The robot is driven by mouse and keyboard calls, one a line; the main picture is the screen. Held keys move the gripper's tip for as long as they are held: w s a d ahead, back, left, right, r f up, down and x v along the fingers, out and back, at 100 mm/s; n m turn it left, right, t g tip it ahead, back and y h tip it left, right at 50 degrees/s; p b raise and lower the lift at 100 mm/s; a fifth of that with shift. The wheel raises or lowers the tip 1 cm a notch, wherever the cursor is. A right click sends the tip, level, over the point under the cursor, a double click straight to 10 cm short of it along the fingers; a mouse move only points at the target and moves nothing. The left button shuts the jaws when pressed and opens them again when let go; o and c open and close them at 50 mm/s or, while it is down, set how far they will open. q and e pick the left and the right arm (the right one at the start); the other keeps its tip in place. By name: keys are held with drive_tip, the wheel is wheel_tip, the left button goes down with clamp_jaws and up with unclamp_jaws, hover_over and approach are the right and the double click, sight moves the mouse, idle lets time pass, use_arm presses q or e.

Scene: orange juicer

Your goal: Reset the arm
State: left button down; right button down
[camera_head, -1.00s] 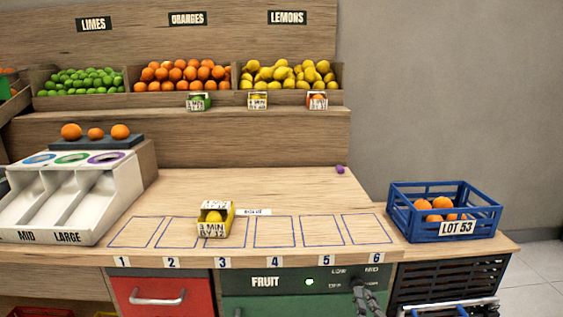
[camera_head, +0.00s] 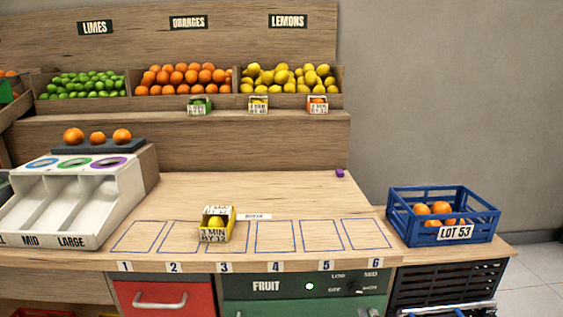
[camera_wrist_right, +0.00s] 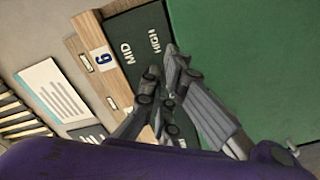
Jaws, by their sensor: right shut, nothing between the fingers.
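My right gripper (camera_wrist_right: 162,98) is in the right wrist view, with its fingers shut and nothing held. It is in front of the green fruit panel (camera_wrist_right: 245,60), near its dark dial plate with the words MID and HIGH. Whether it touches the panel, I cannot tell. The same panel is under the counter in the head view (camera_head: 300,302), with a small lit lamp (camera_head: 309,287). I cannot make out my right gripper in the head view. My left gripper is in neither view.
A yellow box (camera_head: 217,225) with a lemon stands around slots 2 and 3 on the counter (camera_head: 290,190). Slots 4 to 6 are empty. A blue crate (camera_head: 443,214) of oranges stands at right. A white sorter (camera_head: 75,205) stands at left, and a red drawer (camera_head: 160,298) is below.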

drive_tip(key=shift+s, duration=0.3)
